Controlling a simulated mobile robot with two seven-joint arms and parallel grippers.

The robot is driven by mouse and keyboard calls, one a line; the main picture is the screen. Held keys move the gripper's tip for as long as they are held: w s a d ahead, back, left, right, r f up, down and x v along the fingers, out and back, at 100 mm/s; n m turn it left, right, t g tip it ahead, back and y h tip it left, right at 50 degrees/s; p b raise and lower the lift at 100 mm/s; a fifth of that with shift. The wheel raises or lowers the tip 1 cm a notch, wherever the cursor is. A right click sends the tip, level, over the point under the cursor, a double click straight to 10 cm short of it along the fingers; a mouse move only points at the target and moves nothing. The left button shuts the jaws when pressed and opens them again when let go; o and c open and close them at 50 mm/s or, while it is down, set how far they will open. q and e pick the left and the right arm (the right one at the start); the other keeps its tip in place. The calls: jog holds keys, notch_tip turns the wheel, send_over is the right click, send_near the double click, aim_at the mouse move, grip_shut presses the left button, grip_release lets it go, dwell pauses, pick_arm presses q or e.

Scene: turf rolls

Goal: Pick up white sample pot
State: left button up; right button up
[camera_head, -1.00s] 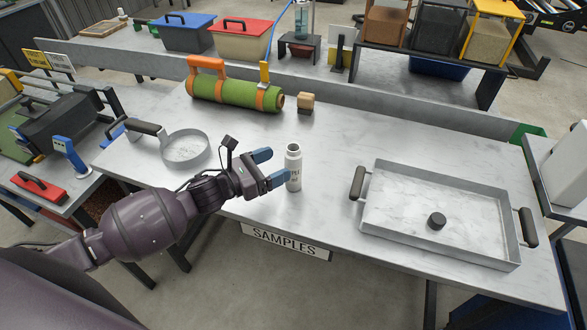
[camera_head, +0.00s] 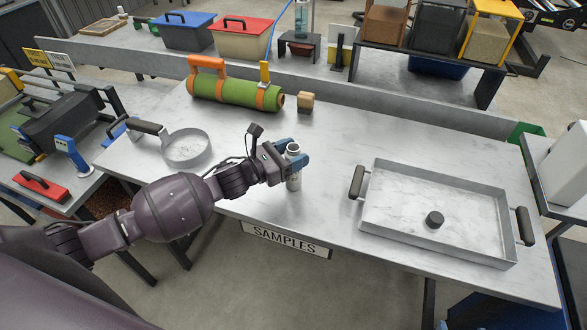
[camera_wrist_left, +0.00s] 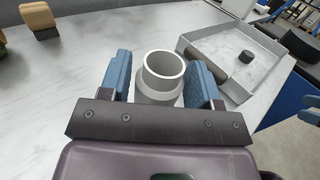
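The white sample pot (camera_head: 294,182) stands upright on the grey bench, with its open mouth up and dark lettering on its side. In the left wrist view, its grey-white neck and shoulder (camera_wrist_left: 163,72) show between the two blue fingers. My left gripper (camera_head: 292,153) is around the upper part of the pot, one finger on each side. The fingers look open, with a narrow gap to the pot; contact is hard to tell. Part of the pot is hidden behind the near finger.
A metal tray (camera_head: 395,235) with a small black cylinder (camera_head: 435,219) lies to the right. A round pan (camera_head: 187,147) lies to the left. A green roll (camera_head: 235,93) and small wooden block (camera_head: 305,102) sit behind. The bench between pot and tray is clear.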

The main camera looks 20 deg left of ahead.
pick_arm(q)
jog(key=c, duration=0.9)
jog(key=shift+r, duration=0.1)
